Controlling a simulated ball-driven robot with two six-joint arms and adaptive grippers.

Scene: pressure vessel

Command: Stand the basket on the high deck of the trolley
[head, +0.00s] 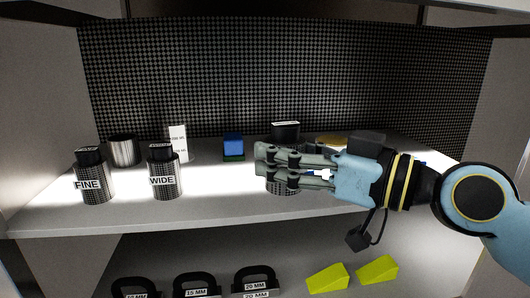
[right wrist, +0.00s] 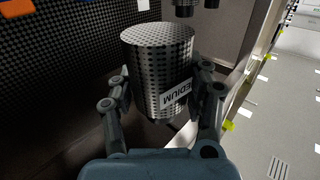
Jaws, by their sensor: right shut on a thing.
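My right gripper (head: 268,166) is shut around a perforated metal basket (head: 283,188) at the middle of the lit shelf (head: 130,214). In the right wrist view the basket (right wrist: 157,70) sits between the two fingers and carries a white label reading "MEDIUM", upside down there. A black top (head: 285,131) shows just above the fingers in the head view; the fingers hide much of the basket. I cannot tell whether its base touches the shelf. Two similar baskets, "FINE" (head: 94,183) and "WIDE" (head: 164,179), stand at the left. My left gripper and the trolley are not in view.
Behind stand a metal cylinder (head: 124,150), a white box (head: 177,144) and a blue block (head: 233,145). The lower level holds several black handled blocks, one marked "15 MM" (head: 196,285), and yellow-green wedges (head: 328,278). Walls close both sides; another board is overhead.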

